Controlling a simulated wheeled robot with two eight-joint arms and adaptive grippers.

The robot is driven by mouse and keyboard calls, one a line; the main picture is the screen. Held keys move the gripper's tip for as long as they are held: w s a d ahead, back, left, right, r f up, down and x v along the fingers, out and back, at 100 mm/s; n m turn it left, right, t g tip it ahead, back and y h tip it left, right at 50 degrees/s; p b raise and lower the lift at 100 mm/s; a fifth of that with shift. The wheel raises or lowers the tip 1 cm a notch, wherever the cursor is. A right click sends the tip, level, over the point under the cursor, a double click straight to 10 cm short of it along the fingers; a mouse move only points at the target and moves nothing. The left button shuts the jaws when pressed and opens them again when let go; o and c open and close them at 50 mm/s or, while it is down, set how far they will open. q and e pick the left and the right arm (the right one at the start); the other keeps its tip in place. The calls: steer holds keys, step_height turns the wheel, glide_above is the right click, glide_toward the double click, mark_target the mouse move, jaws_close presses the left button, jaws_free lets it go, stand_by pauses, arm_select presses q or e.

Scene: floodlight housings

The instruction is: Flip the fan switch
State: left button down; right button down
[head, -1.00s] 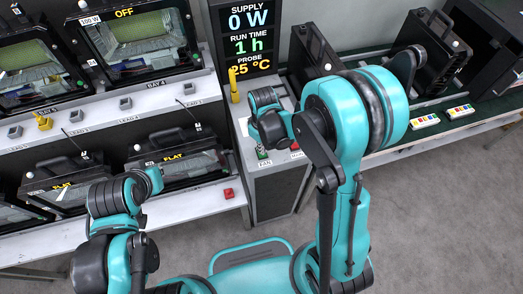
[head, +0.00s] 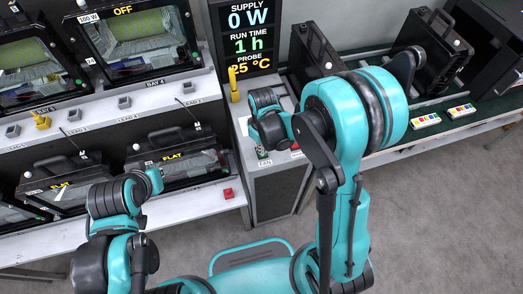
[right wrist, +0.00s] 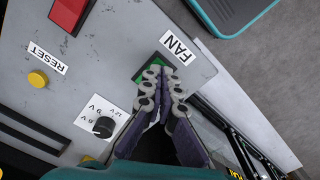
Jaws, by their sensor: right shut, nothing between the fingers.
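The green fan switch (right wrist: 152,70) sits on the grey control panel beside the white FAN label (right wrist: 179,48) in the right wrist view. My right gripper (right wrist: 163,75) is shut and empty, its fingertips over the switch and covering part of it. I cannot tell whether they touch it or which way it is tipped. In the head view the switch shows as a small green patch (head: 262,153) by the FAN label, just below my right wrist.
The panel also carries a yellow RESET button (right wrist: 38,78), a black knob (right wrist: 103,127) and a red part (right wrist: 70,14). A display (head: 247,38) stands behind it. Floodlight housings (head: 178,150) fill the left racks. A red button (head: 228,194) is on the lower shelf.

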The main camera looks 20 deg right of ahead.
steer(key=shift+f+b, duration=0.45)
steer(key=shift+f, duration=0.1)
steer(key=shift+r, duration=0.2)
steer(key=shift+r+p, duration=2.55)
steer(key=shift+r, duration=0.85)
steer(key=shift+r, duration=0.15)
steer(key=s+d+r+m+t+b, duration=0.4)
steer(key=s+r+m+t+b, duration=0.2)
steer(key=s, duration=0.4)
steer(key=shift+s+d+r+t+b, duration=0.15)
steer(key=shift+d+r+t+b, duration=0.2)
steer(key=shift+r+t+b, duration=0.5)
